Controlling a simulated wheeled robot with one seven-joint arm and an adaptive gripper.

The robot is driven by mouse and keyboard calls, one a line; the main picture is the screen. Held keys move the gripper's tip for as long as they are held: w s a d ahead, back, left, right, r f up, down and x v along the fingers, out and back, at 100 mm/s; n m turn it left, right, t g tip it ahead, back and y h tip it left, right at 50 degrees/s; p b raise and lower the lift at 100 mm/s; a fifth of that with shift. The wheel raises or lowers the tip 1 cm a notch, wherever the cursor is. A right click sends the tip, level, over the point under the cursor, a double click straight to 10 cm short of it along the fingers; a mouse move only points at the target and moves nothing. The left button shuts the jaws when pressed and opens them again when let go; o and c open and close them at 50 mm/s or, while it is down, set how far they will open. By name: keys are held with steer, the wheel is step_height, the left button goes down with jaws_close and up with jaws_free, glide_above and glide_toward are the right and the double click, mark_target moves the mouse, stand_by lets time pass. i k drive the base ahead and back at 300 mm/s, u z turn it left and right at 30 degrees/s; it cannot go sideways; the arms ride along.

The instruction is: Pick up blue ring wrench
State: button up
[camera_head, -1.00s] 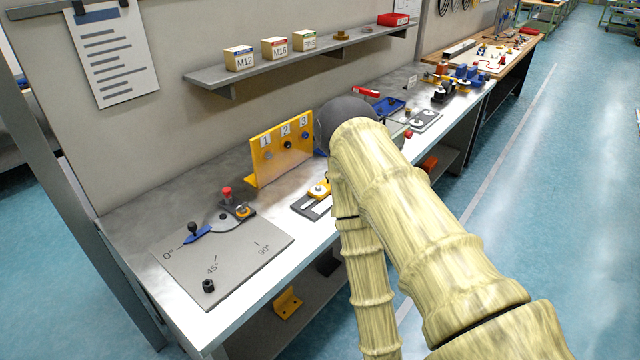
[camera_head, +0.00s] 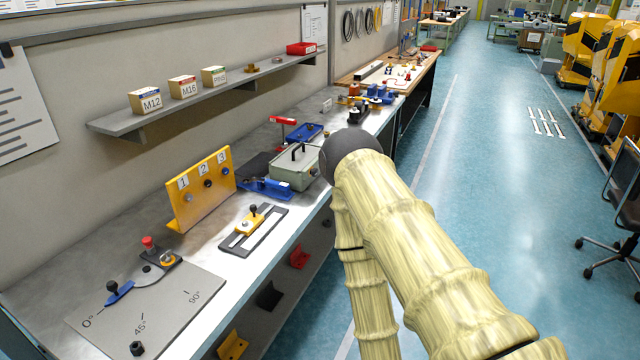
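I cannot pick out a blue ring wrench for certain. Blue items on the bench are a small lever (camera_head: 120,292) on the grey angle plate (camera_head: 165,318), a low blue fixture (camera_head: 266,188) beside the grey-green box (camera_head: 296,168), and a blue tray (camera_head: 304,133) further back. My arm, in a pale yellow ribbed cover, reaches up from the bottom right to a dark rounded joint. My gripper is not in view.
A yellow plate numbered 1 to 3 (camera_head: 202,190) stands upright on the workbench (camera_head: 105,243). A slotted slide fixture (camera_head: 253,229) lies in front of it. A wall shelf (camera_head: 215,97) holds labelled boxes. The floor (camera_head: 465,215) to the right is largely clear.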

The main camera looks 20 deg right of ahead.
mark_target(271, 183)
steer(key=z, duration=1.8)
steer(key=i, duration=2.6)
steer(key=u, duration=3.25)
